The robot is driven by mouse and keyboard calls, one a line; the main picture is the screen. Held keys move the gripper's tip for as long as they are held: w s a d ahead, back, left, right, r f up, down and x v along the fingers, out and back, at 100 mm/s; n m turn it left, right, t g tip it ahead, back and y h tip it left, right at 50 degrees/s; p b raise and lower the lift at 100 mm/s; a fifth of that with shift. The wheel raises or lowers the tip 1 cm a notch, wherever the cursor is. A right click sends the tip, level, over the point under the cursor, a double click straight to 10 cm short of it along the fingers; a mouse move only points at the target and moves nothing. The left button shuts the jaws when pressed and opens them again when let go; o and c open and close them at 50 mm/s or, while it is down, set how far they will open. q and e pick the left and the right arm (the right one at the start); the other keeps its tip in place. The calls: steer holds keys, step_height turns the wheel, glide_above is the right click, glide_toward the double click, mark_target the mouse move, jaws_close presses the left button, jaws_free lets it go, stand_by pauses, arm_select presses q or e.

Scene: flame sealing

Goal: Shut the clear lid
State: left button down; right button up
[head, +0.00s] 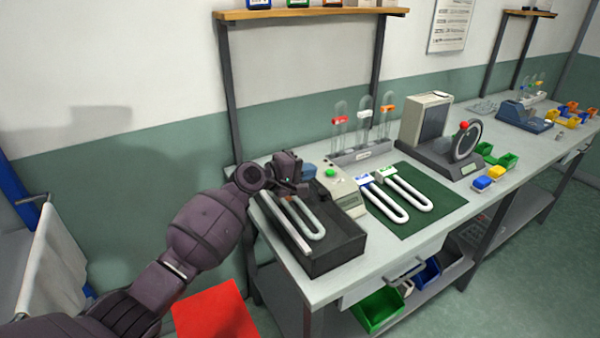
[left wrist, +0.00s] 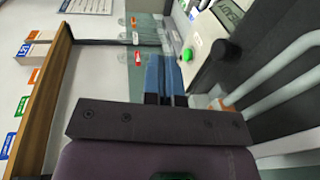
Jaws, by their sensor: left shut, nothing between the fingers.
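A black box (head: 335,252) stands at the near left end of the bench, with pale U-shaped rods (head: 312,222) along its top. I cannot make out the edges of a clear lid in either view. My left gripper (head: 308,171) is above the back of the box, beside a beige unit with a green button (head: 344,188). In the left wrist view its blue fingers (left wrist: 165,76) are together and empty, and that unit (left wrist: 206,48) and the pale rods (left wrist: 275,78) are at the right. I cannot tell whether the fingers touch anything. My right gripper is out of view.
A green mat (head: 425,222) holds two white U-shaped tubes. A rack of capped glass tubes (head: 362,155) stands behind. A grey device with a wheel (head: 440,150) and small coloured bins are further right. A wooden shelf (head: 310,13) hangs above.

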mark_target(326, 192)
arm_select(q)
steer(key=shift+g+y, duration=0.7)
steer(key=shift+y, duration=0.2)
steer(key=w+d+f, duration=0.1)
steer(key=w+d+f+b, duration=0.1)
steer(key=f, duration=0.1)
steer(key=w+d+f, duration=0.1)
steer(key=d+f, duration=0.1)
steer(key=shift+d+f, duration=0.15)
steer(key=shift+f, duration=0.1)
steer(key=shift+w+d+f+b, duration=0.1)
steer(key=shift+d+f+b, duration=0.05)
steer(key=shift+f+b, duration=0.2)
steer(key=shift+w+d+f, duration=0.15)
steer(key=shift+f, duration=0.3)
